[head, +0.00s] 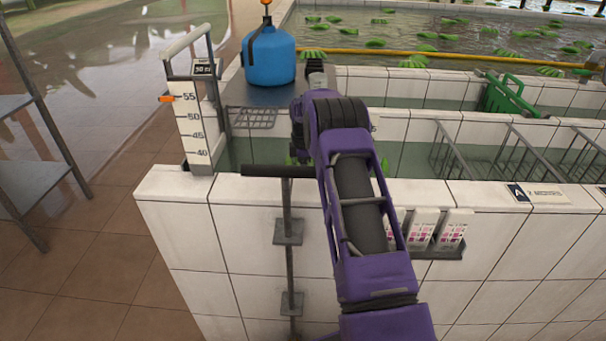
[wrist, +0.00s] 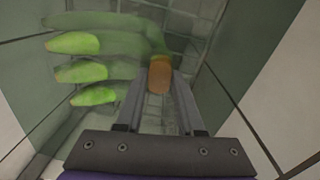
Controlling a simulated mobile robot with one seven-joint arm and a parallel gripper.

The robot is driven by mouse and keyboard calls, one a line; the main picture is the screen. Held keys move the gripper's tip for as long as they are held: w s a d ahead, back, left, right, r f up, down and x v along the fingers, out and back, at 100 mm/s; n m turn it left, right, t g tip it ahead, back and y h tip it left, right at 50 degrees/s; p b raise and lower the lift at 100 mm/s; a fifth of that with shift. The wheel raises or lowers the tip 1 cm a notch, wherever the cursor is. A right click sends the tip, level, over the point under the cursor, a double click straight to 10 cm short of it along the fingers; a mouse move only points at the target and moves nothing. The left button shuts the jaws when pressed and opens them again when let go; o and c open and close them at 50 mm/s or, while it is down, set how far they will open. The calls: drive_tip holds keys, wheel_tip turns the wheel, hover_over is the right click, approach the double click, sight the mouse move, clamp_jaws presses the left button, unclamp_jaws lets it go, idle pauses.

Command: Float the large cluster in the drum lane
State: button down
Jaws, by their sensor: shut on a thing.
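In the wrist view my gripper (wrist: 161,80) is shut on the brown-orange crown of a green banana cluster (wrist: 80,70). Several fingers spread left from the crown. Their tips show bright while the rest looks hazy, as if under water. I cannot tell the cluster's size from this view. In the head view my purple arm reaches over the front tiled wall and hides the gripper and most of the cluster. A blue drum (head: 269,58) stands on a metal platform beyond the nearest water lane (head: 410,160).
A white depth gauge (head: 191,125) with a handle stands at the wall's left corner. Metal racks (head: 520,150) and a green gate (head: 508,97) stand in the lanes at right. Loose green clusters float in the far pool (head: 400,30). A metal shelf (head: 40,185) is at far left.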

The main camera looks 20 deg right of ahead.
drive_tip(key=shift+f+b, duration=0.6)
drive_tip(key=shift+f, duration=0.4)
idle(0.6)
drive_tip(key=shift+c, duration=2.2)
unclamp_jaws()
drive_tip(key=shift+s+f, duration=0.1)
drive_tip(key=shift+f, duration=0.05)
wheel_tip(320, 180, up, 35)
drive_tip(key=p, duration=0.6)
drive_tip(key=shift+s, duration=0.35)
drive_tip(key=shift+a, duration=0.1)
